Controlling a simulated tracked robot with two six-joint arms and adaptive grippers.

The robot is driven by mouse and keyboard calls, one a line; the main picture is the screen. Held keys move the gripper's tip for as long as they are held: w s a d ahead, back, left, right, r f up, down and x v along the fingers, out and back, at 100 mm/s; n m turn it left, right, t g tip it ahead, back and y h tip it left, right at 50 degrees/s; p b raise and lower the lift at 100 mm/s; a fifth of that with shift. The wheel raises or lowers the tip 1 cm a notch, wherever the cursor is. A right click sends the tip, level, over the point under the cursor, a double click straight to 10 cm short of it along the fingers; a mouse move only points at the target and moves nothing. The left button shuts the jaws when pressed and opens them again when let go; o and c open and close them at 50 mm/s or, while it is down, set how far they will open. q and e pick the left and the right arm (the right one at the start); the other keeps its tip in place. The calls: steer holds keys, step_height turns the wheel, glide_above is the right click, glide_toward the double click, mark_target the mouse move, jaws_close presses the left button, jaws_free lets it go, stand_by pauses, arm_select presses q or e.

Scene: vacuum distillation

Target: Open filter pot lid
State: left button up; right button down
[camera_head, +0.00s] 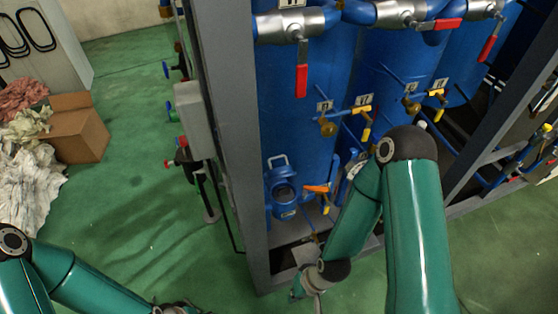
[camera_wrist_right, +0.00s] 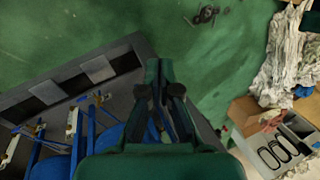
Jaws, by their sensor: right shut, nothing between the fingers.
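The blue filter pot (camera_head: 284,196) stands low on the front of the frame, at the foot of a tall blue tank, with a pale loop handle (camera_head: 278,161) at its top. I cannot tell how its lid sits. My right gripper (camera_head: 312,291) hangs below and to the right of the pot, clear of it. It also shows in the right wrist view (camera_wrist_right: 164,102), shut and empty above the green floor. My left gripper (camera_head: 178,308) is at the bottom edge, mostly cut off, so its fingers cannot be read.
A grey upright (camera_head: 228,120) runs just left of the pot. Valves with an orange handle (camera_head: 317,188) and red handles (camera_head: 301,80) stick out from the pipework. A cardboard box (camera_head: 78,130) and crumpled cloth (camera_head: 30,185) lie at left.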

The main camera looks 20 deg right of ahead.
steer(key=w+d+r+n+t+h+b, duration=0.1)
steer(key=w+d+r+t+h+b, duration=0.15)
steer(key=w+t+b, duration=0.8)
steer(key=w+d+r+n+t+h+b, duration=0.1)
steer(key=w+d+r+b, duration=0.2)
steer(key=w+r, duration=0.45)
steer(key=w+d+r+t+b, duration=0.1)
steer(key=w+d+r+b, duration=0.1)
steer(key=w+r, duration=0.55)
steer(key=x, duration=0.5)
steer(key=p+x, duration=0.1)
steer(key=x, duration=0.4)
steer(key=shift+w+p, duration=0.3)
steer(key=shift+w, duration=0.15)
steer(key=shift+w+f, duration=0.1)
steer(key=shift+w, duration=0.1)
